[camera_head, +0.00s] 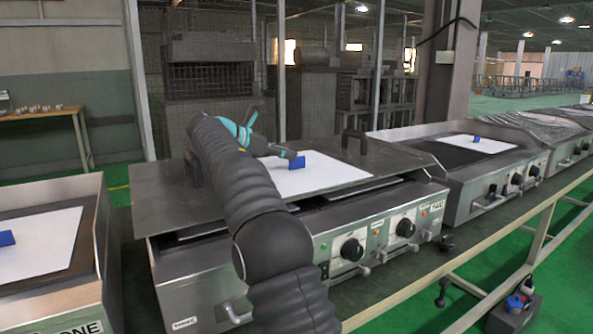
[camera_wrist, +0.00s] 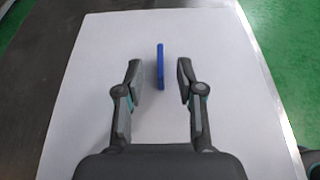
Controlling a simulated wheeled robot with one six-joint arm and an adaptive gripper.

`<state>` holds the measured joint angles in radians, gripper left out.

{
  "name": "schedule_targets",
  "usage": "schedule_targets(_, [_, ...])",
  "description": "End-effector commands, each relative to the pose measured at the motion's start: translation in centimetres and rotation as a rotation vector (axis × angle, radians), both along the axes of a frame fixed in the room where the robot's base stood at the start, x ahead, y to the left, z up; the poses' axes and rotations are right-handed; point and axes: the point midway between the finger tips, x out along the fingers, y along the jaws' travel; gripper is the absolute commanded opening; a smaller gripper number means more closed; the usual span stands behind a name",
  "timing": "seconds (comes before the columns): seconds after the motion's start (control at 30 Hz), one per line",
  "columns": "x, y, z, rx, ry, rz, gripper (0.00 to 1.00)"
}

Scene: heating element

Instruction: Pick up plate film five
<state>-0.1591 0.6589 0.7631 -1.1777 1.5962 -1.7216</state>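A white sheet with an upright blue tab, likely the plate film, lies on the dark flat plate of the middle machine. In the head view the sheet (camera_head: 335,172) is partly hidden by my arm, and its blue tab (camera_head: 314,163) stands up beside my gripper (camera_head: 295,160). In the wrist view the white sheet (camera_wrist: 225,60) fills most of the picture. The blue tab (camera_wrist: 160,65) appears between the two fingertips of my gripper (camera_wrist: 159,75), with a gap on each side. My gripper is open and empty. No number five is readable on the sheet.
Similar sheets with blue tabs lie on the left machine (camera_head: 45,235) and right machine (camera_head: 455,148). The middle machine's plate (camera_head: 165,195) has black handles (camera_head: 354,137) standing up at its sides. A metal rail (camera_head: 480,270) runs along the front.

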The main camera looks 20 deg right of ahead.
Motion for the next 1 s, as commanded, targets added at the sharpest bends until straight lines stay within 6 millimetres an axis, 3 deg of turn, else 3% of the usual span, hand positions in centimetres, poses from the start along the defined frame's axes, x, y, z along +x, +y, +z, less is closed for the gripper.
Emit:
schedule_targets(0.27, [0.2,-1.5,-0.6,0.000,0.001,-0.002,0.38])
schedule_targets(0.53, [0.8,-4.8,-1.9,0.000,0.000,-0.003,0.38])
schedule_targets(0.8, [1.0,-5.2,-2.2,0.000,-0.001,0.000,0.38])
schedule_targets(0.97, [1.0,-5.2,-2.2,0.000,-0.001,0.000,0.00])
schedule_targets(1.0, [1.0,-5.2,-2.2,0.000,-0.001,0.000,0.00])
